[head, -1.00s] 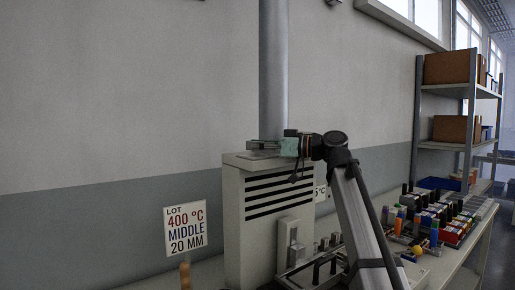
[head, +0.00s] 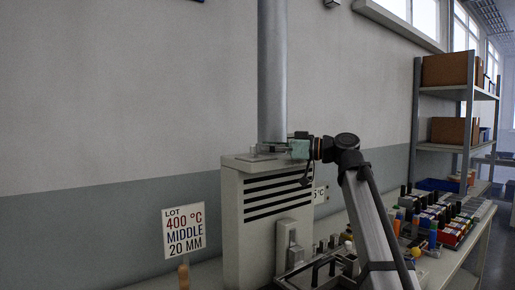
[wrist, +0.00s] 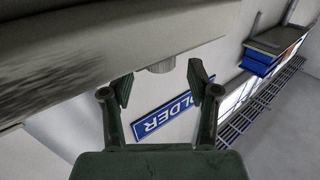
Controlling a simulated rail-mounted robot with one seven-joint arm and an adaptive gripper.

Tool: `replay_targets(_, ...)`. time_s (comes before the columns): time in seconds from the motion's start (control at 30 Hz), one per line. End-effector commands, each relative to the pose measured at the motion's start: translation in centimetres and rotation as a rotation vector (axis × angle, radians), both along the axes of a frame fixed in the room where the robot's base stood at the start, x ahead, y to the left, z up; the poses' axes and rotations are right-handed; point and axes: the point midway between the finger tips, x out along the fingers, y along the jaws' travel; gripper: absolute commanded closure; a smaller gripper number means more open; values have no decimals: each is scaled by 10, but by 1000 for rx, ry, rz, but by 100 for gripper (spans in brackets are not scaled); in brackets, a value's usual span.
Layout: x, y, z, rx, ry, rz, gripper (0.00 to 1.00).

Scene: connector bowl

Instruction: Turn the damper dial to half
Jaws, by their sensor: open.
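A grey vertical pipe (head: 272,75) rises from the white vented cabinet (head: 240,215) in the head view. In the wrist view the pipe (wrist: 70,45) crosses the upper left. A short round grey stub (wrist: 161,66), possibly the damper dial, sticks out from the pipe's edge there. Its markings and setting do not show. My gripper (wrist: 160,82) is open, with one finger on each side of the stub's line; I cannot tell whether they touch it. In the head view my gripper (head: 268,148) is by the pipe's foot, just above the cabinet top. The dial cannot be made out there.
A sign reading "400 °C MIDDLE 20 MM" (head: 185,231) stands left of the cabinet. The bench to the right holds several coloured parts (head: 450,222). A shelf with boxes (head: 447,69) stands behind. A blue sign (wrist: 172,106) shows beyond my fingers.

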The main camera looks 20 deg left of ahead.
Motion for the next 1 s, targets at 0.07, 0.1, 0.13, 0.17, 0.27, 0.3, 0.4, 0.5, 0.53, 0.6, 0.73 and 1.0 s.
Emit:
replay_targets(0.07, 1, -17, -1, -1, 0, -2, 40)
replay_targets(0.1, 1, -26, 0, 0, -1, -3, 40)
replay_targets(0.13, 1, -32, 0, 0, -1, -3, 40)
replay_targets(0.17, 1, -37, 0, 0, 0, -2, 40)
replay_targets(0.27, 2, -55, 0, 0, 0, -3, 40)
replay_targets(0.3, 2, -61, 0, 0, 0, -2, 40)
replay_targets(0.4, 3, -73, 0, 0, 0, -1, 40)
replay_targets(0.5, 3, -81, 0, 0, 0, 0, 40)
replay_targets(0.53, 3, -82, 0, 0, 0, 0, 40)
replay_targets(0.6, 3, -85, 0, 0, 0, 0, 40)
replay_targets(0.73, 4, -86, 0, 0, 0, 0, 40)
replay_targets(1.0, 9, -90, -2, 0, 4, -15, 40)
